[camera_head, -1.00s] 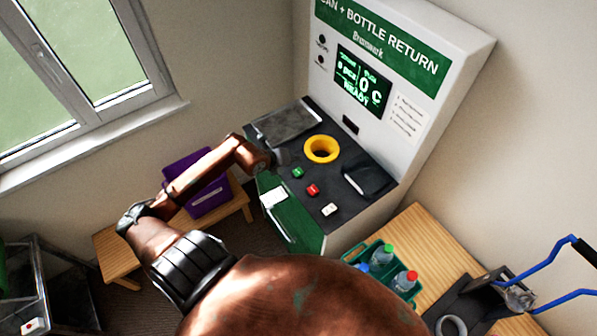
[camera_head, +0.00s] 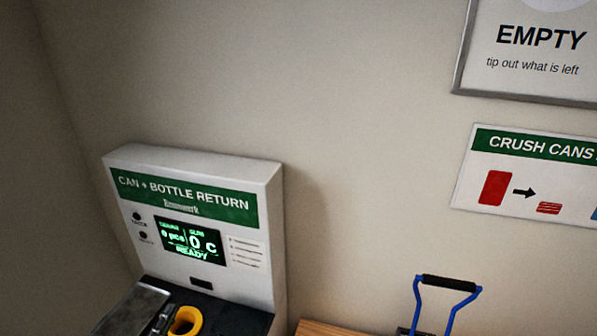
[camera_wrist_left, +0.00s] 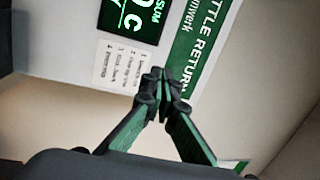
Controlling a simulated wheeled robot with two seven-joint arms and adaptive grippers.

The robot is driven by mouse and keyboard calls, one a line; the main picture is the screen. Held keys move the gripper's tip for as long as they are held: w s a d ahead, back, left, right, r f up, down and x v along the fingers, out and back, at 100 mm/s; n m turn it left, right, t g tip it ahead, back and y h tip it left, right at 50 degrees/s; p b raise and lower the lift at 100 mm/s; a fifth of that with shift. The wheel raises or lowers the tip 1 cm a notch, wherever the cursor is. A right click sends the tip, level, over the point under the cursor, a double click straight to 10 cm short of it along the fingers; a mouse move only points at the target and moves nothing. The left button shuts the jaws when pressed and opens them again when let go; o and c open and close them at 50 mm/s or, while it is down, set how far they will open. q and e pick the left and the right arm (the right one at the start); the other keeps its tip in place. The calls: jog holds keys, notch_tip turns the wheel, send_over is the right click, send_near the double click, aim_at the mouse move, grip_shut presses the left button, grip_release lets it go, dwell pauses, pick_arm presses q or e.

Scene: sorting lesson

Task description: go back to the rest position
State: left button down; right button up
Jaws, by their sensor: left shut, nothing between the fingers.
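My left gripper (camera_wrist_left: 160,85) shows in the left wrist view with its two green-padded fingers brought together at the tips, and nothing is held between them. Behind the fingertips are the screen and the green banner of the can and bottle return machine, turned on their side. The rest of the left arm is out of that view. My right gripper is not in view.
The return machine (camera_head: 258,201) stands at lower left, its screen (camera_head: 190,241) reading READY. The yellow ring (camera_head: 185,321) sits on its dark counter. A blue-handled can crusher (camera_head: 448,285) is at lower right by a wooden table (camera_head: 325,328). Wall signs (camera_head: 530,170) hang at right.

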pick_arm(q)
jog(key=s+a+f+n+g+y, duration=0.15)
jog(key=s+a+n+y, duration=0.25)
jog(key=a+n+y, duration=0.7)
jog(key=s+a+f+n+g, duration=0.2)
jog(key=s+f+n+g, duration=0.15)
jog(key=f, duration=0.25)
jog(key=s+a+f+n+g, duration=0.2)
jog(key=a+f+n+g, duration=0.15)
jog(key=f, duration=0.25)
jog(key=s+d+f+n+g+h, duration=0.1)
jog(key=s+d+f+g+h, duration=0.55)
jog(key=s+d+f, duration=1.05)
notch_tip(320, 180, down, 37)
jog(key=w+a+g+b, duration=0.1)
jog(key=g+b, duration=0.1)
jog(key=b, duration=0.6)
jog(key=s+f+b, duration=0.4)
jog(key=s+f, duration=0.6)
jog(key=f, duration=0.4)
jog(key=s+f+m+g+b, duration=0.1)
jog(key=s+f+b, duration=0.3)
jog(key=s+f, duration=0.6)
notch_tip(320, 180, down, 4)
jog(key=shift+s+f+g, duration=0.25)
jog(key=shift+s+g, duration=0.05)
